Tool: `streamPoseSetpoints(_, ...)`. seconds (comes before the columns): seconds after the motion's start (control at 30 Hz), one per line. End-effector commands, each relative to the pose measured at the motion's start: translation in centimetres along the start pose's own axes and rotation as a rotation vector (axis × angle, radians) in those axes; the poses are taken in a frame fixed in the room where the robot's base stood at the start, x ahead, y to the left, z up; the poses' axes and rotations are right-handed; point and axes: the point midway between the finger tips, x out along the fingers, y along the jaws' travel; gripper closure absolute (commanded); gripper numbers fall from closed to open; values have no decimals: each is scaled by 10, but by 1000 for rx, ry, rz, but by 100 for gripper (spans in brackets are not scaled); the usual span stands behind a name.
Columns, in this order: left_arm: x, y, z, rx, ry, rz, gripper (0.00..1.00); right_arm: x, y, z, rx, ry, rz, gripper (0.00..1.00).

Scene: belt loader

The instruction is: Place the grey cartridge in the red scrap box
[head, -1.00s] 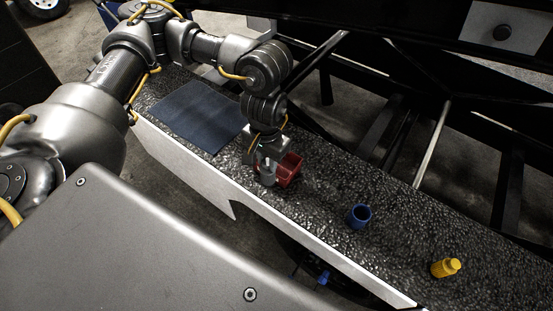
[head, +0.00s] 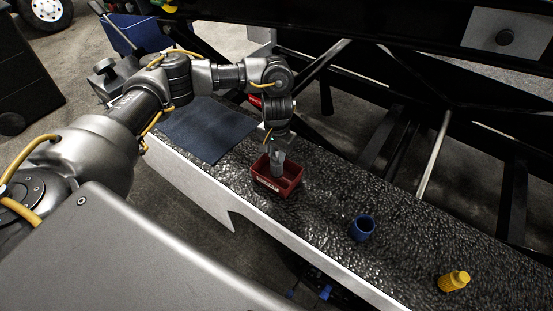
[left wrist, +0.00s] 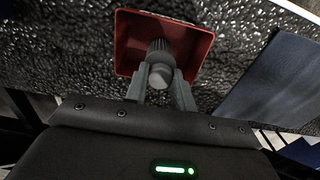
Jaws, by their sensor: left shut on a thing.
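The red scrap box (head: 276,183) stands on the dark, rough-surfaced bench, open at the top. My left gripper (head: 277,160) is above the box, pointing down. In the left wrist view the gripper (left wrist: 161,88) is shut on the grey cartridge (left wrist: 160,58), which has a ribbed body and a round end. The cartridge shows against the inside of the red box (left wrist: 190,40). In the head view the cartridge's lower part is hard to tell from the fingers, and I cannot tell whether it touches the box floor. My right gripper is not in view.
A blue cup-like part (head: 362,228) and a yellow capped part (head: 453,281) stand on the bench (head: 320,200) to the right of the box. A dark blue mat (head: 212,130) lies to its left. Black frame beams (head: 430,100) run behind the bench.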

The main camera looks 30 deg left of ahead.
Motion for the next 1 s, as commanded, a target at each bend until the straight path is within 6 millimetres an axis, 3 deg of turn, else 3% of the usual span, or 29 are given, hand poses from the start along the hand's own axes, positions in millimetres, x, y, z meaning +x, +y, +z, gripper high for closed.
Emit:
streamPoseSetpoints(0.3, 32, -1, -3, -1, -3, 2, 100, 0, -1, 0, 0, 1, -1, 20)
streamPoseSetpoints(0.73, 38, -1, -3, -1, -1, 0, 100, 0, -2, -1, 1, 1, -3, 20)
streamPoseSetpoints(0.77, 38, -1, -3, -1, -1, 0, 72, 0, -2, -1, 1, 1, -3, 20)
streamPoseSetpoints(0.9, 38, -1, -3, -1, -1, 0, 54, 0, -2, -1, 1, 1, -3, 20)
streamPoseSetpoints(1.0, 38, -1, -3, -1, -1, 0, 53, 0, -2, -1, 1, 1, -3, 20)
